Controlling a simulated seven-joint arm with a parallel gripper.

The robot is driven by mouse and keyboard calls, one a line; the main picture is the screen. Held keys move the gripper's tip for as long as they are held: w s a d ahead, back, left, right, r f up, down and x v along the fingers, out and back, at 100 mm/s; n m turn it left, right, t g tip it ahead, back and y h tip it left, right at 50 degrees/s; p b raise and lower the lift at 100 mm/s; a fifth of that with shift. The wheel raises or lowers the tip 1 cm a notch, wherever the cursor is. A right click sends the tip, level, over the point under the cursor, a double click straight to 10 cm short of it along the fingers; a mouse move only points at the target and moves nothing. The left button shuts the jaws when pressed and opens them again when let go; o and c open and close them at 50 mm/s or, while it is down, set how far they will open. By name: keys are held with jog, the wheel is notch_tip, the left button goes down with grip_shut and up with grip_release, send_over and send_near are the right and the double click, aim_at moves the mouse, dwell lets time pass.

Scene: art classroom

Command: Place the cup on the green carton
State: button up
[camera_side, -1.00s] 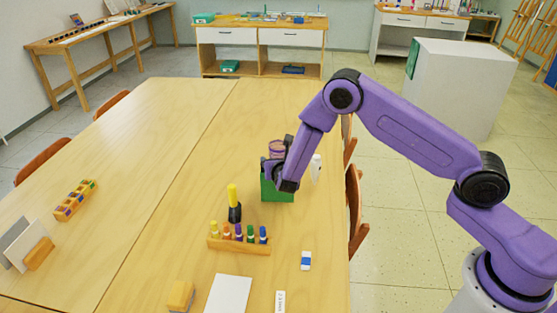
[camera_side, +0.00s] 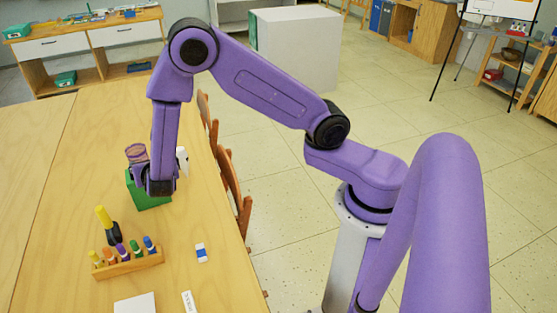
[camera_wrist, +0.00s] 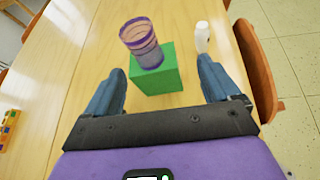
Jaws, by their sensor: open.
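The cup (camera_wrist: 140,38), see-through with purple bands, stands on top of the green carton (camera_wrist: 157,82) in the wrist view. It looks roughly upright, near the carton's far edge. In the side view the cup (camera_side: 136,153) shows above the carton (camera_side: 150,201), partly hidden by my gripper (camera_side: 158,186). In the wrist view my gripper (camera_wrist: 160,68) is open. Its two fingers lie left and right of the carton, apart from it, with nothing held between them. The cup is beyond the fingertips.
A white bottle (camera_wrist: 202,38) stands right of the carton, close to the right finger. Chairs (camera_side: 232,185) line the table's right edge. The table left of the carton is clear.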

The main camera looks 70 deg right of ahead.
jog(key=s+d+r+m+g+y, duration=0.1)
jog(key=s+m, duration=0.4)
jog(key=s, duration=0.7)
jog(key=s+d+r+m+g+y, duration=0.1)
jog(key=s+r+m+g+y, duration=0.3)
jog(key=s, duration=0.8)
jog(key=s+d+r+m+g+y, duration=0.1)
jog(key=s+r+m+g+y, duration=0.2)
jog(key=s, duration=0.9)
notch_tip(320, 180, up, 2)
jog(key=m+g, duration=0.2)
jog(key=shift+r+m, duration=0.15)
jog(key=shift+m, duration=0.25)
